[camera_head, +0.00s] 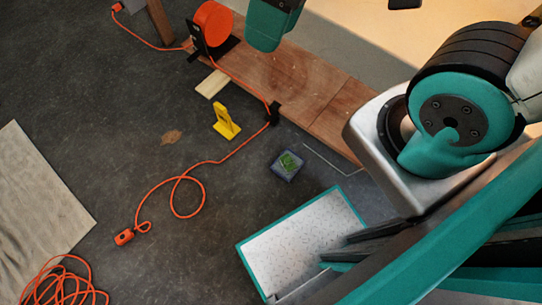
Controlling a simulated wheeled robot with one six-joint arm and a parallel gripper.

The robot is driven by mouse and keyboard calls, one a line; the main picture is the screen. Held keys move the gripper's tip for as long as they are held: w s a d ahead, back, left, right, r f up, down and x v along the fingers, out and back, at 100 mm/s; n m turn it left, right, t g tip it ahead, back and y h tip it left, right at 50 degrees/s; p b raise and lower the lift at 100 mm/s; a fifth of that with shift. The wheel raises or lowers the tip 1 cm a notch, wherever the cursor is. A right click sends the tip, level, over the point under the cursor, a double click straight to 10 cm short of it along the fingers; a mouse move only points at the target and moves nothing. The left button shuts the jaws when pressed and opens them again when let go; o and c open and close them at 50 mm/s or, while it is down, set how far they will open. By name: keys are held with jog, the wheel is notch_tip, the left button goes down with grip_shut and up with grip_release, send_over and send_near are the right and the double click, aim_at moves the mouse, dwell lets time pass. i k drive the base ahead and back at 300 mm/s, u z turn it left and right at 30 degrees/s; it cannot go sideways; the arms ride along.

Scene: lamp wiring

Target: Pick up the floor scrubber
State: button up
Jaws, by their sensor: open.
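A small yellow tool (226,122) with an upright handle on a flat base stands on the dark floor, left of the picture's middle. It looks like the floor scrubber, though it is too small to be certain. Nothing touches its handle. My arm shows at the right and a teal part of it at the top. I cannot make out my gripper's fingers in this view.
An orange cable (181,182) loops over the floor to an orange plug end (124,237). An orange reel (212,24) stands on a brown plank (285,85). A grey box with green inside (287,165) sits right of the tool. A brown stain (172,137) lies left.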

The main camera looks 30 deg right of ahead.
aim_at(286, 161)
jog(key=u, duration=0.05)
jog(key=k, duration=1.15)
jog(key=u, duration=0.7)
jog(key=i, duration=1.55)
jog(key=z, duration=0.8)
